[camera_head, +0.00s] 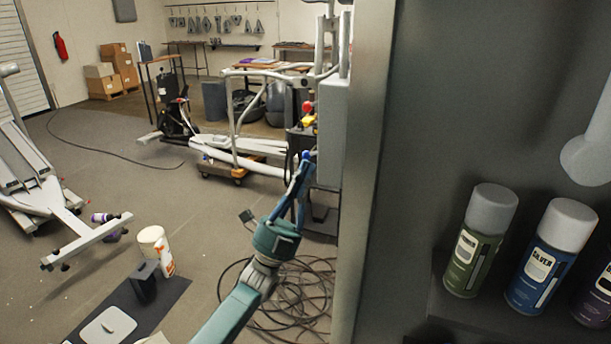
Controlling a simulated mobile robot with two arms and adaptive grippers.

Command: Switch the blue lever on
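My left gripper (305,162) reaches up from the bottom middle on a teal arm. Its long blue fingers converge at the tips and look shut. The tips are in front of the lower edge of a grey control box (331,130). A small bright blue piece, which may be the blue lever (307,154), shows right at the tips; I cannot tell whether they touch. A red knob (308,107) and a yellow part (308,122) are above it on the box's left side. My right gripper is not in view.
A dark cabinet wall (372,150) stands close on the right, with spray cans (480,240) on its shelf. Coiled black cable (300,295) lies on the floor below the gripper. An elliptical frame (235,150) stands behind.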

